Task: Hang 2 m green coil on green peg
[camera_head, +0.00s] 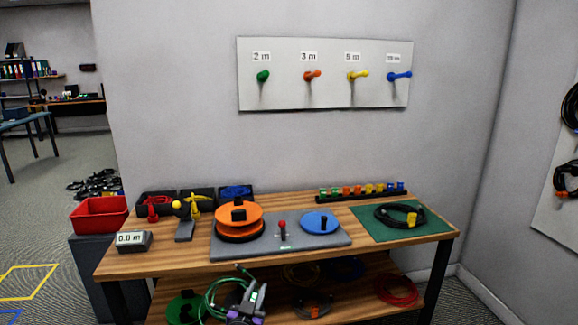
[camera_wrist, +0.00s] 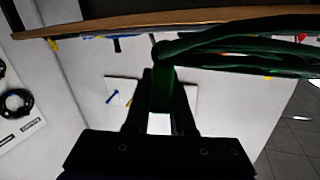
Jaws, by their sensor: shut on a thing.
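The green coil (camera_head: 212,297) is at the lower front edge of the head view, in front of the bench's lower shelf. My gripper (camera_head: 246,290) is shut on it. In the wrist view, my gripper's fingers (camera_wrist: 161,88) clamp a green band of the coil, and its green loops (camera_wrist: 235,45) extend to the right. The green peg (camera_head: 262,75) sticks out under the "2 m" label on the wall board, with nothing hanging on it. The gripper is well below the peg and in front of the bench. Part of the coil is hidden behind the gripper.
The peg board (camera_head: 325,98) also has orange (camera_head: 311,75), yellow (camera_head: 357,74) and blue (camera_head: 399,76) pegs. The wooden bench (camera_head: 385,247) carries an orange reel (camera_head: 238,217), a blue disc (camera_head: 320,222) and a black coil on a green mat (camera_head: 372,228). The wall between bench and board is clear.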

